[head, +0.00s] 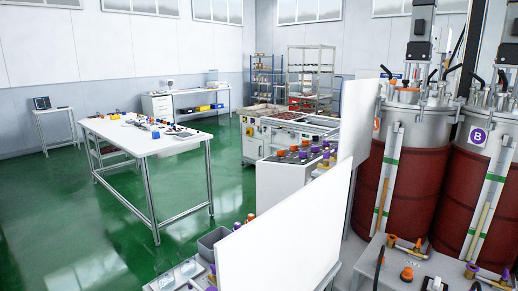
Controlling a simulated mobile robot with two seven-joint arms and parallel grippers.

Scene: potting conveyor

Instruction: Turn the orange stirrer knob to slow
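Several orange knobs are in the head view. One orange knob (407,273) stands on the grey top in front of the tanks at the lower right. Other orange knobs (293,150) sit beside purple ones on a white sloped console in the middle. I cannot tell which one is the stirrer knob, and no slow marking or knob setting is readable. A tank with an orange label (412,185) stands at the right, with a dark red lower body and a mixer on its lid. Neither of my grippers is in view.
A second tank, marked B (478,137), stands at the right edge. A large white panel (290,230) hides part of the front. A white worktable (150,138) with small items stands at the left. Green floor (50,240) is clear around it.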

